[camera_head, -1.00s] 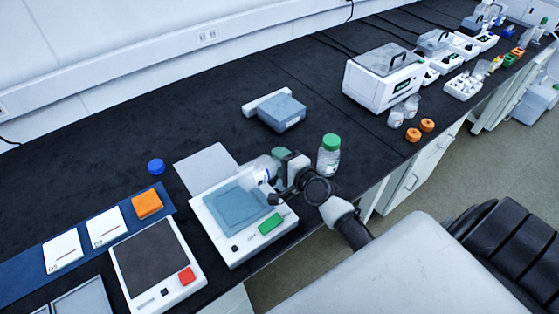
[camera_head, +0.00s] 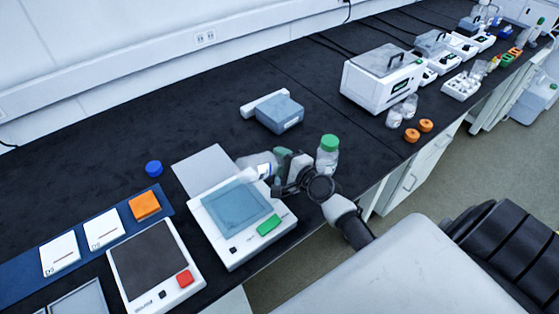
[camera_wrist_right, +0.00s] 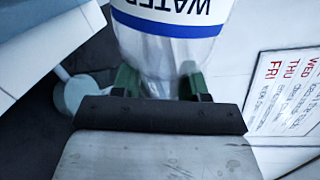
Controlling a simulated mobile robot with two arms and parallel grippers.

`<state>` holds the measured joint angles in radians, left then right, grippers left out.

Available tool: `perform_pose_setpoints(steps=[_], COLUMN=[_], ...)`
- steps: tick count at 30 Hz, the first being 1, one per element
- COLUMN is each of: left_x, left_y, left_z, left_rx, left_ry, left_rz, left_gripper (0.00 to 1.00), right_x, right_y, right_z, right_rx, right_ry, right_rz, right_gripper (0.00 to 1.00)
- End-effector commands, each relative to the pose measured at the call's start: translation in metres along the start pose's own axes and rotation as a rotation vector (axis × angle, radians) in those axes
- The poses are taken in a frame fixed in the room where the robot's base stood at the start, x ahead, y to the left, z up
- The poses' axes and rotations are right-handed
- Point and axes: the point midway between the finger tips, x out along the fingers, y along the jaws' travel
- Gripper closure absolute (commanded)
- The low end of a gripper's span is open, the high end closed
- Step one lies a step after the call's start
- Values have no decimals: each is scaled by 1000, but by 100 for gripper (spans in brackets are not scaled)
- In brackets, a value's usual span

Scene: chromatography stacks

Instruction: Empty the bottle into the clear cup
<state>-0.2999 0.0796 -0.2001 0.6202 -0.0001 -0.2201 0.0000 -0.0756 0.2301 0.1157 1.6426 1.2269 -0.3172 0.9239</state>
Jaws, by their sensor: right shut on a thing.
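My right gripper (camera_head: 278,168) is shut on a clear bottle (camera_head: 262,170) with a white label. In the head view the bottle is tilted far over, at the back right of a white scale with a blue-grey plate (camera_head: 236,208). In the right wrist view the bottle (camera_wrist_right: 166,50) sits between the green fingers of the right gripper (camera_wrist_right: 160,85); its label reads "WATER" over a blue band. The bottle's far end is cut off there. I cannot clearly make out the clear cup near the bottle. My left gripper is not in view.
A green-capped bottle (camera_head: 328,155) stands close to my right gripper. A blue cap (camera_head: 153,168) lies on the dark bench. A second scale (camera_head: 155,262) is at the front left. Small clear vessels (camera_head: 395,117) and orange caps (camera_head: 412,135) are at the right edge.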

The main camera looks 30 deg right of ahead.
Motion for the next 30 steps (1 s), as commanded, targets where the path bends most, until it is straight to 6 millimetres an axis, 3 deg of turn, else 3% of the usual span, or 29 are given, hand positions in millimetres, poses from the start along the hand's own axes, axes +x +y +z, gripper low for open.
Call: perform_pose_setpoints(steps=[9, 24, 30], left_x=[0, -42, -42], left_y=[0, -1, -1], left_z=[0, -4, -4], left_rx=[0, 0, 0], left_ry=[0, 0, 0], left_rz=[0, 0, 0], left_gripper=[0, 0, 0], right_x=[0, -4, -4], right_y=[-2, -24, -23], right_z=[0, 20, 21], right_rx=[31, -423, -472], right_ry=[-5, 67, 75], right_rz=[-1, -6, -7], right_gripper=[100, 100, 100])
